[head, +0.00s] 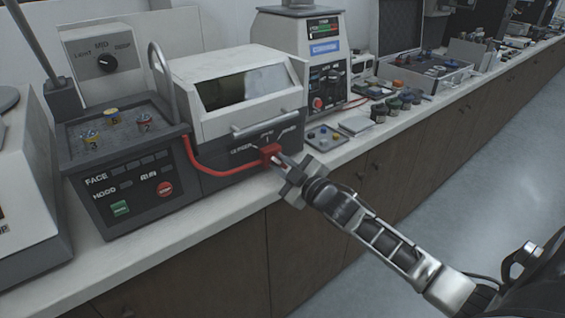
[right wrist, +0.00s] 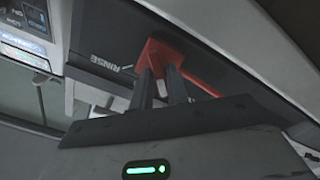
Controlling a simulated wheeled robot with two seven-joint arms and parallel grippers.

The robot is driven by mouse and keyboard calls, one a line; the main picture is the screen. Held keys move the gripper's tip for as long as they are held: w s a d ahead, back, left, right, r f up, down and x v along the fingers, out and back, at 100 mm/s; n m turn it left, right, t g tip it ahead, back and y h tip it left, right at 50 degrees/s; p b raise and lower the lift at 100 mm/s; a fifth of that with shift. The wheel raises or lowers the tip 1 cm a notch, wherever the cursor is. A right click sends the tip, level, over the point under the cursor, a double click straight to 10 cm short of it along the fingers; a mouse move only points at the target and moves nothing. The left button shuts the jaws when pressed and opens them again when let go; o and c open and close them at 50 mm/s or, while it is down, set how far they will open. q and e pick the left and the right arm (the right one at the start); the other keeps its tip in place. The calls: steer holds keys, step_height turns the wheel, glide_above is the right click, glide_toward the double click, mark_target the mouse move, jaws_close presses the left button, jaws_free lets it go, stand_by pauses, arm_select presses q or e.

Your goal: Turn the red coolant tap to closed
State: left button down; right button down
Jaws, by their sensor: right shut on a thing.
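The red coolant tap (head: 270,151) sits on the dark front panel of the machine with the tilted window. A red hose (head: 215,171) runs from it to the left along the panel. Position labels are printed around the tap; in the right wrist view "RINSE" reads beside the red tap (right wrist: 166,54). My right gripper (head: 281,163) reaches in from the right and is shut on the tap. In the right wrist view its two dark fingers (right wrist: 161,82) meet the tap's red body. The tap's exact pointing is partly hidden by the fingers. My left gripper is not in view.
The machine's metal handle bar (head: 265,123) lies just above the tap. A control box with green and red buttons (head: 120,208) stands to the left. A tray (head: 325,138) and small jars (head: 394,104) stand on the counter to the right. The floor in front is clear.

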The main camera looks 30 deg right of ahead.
steer(key=shift+n, duration=0.4)
steer(key=c, duration=1.4)
jaws_free()
steer(key=shift+s, duration=0.1)
steer(key=s+d, duration=0.1)
steer(key=s, duration=1.4)
steer(key=shift+s, duration=0.4)
